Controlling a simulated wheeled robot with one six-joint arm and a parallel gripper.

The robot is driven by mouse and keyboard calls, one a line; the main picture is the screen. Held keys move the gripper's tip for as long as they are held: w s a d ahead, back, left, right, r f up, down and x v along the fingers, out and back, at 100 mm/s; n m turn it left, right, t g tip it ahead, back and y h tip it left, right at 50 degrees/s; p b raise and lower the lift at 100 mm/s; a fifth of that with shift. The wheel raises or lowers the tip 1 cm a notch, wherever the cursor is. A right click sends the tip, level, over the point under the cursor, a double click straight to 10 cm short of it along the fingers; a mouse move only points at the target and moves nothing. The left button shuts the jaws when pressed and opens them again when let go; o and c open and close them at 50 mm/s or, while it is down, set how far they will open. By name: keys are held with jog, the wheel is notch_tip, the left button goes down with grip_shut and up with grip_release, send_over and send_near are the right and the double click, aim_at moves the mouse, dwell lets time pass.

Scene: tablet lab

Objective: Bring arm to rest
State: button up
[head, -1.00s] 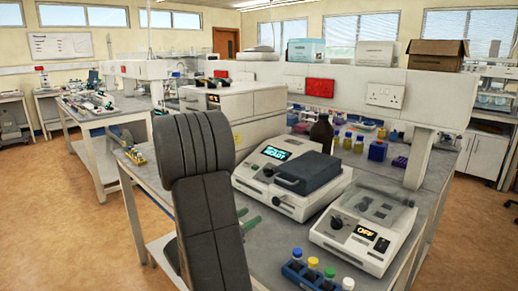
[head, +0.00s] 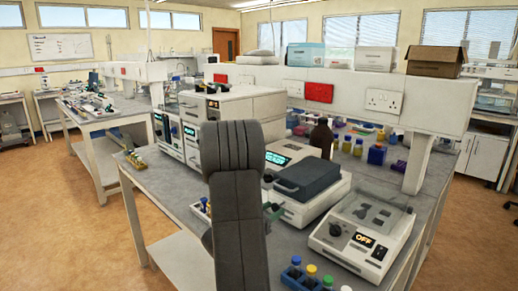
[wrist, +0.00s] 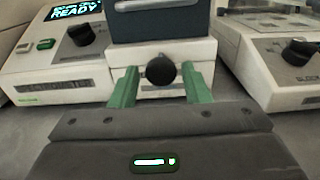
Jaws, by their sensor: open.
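My gripper (wrist: 162,88) shows in the wrist view with its two green fingers apart and nothing between them. Behind the fingers is the white front of a bench instrument with a dark round knob (wrist: 161,70). In the head view my dark grey arm rises in the lower middle and hides part of the bench. A bit of green at the arm's right edge shows beside the instrument with the dark lid (head: 307,180).
An instrument reading OFF (head: 362,238) stands at the right. A blue rack (head: 300,278) with colour-capped bottles is at the front edge. A brown bottle (head: 321,138) and small vials stand behind. A white analyser (head: 232,108) is at the back left.

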jog(key=v, duration=2.1)
jog(key=shift+s+b, duration=0.2)
jog(key=shift+b, duration=0.1)
jog(key=shift+r, duration=0.15)
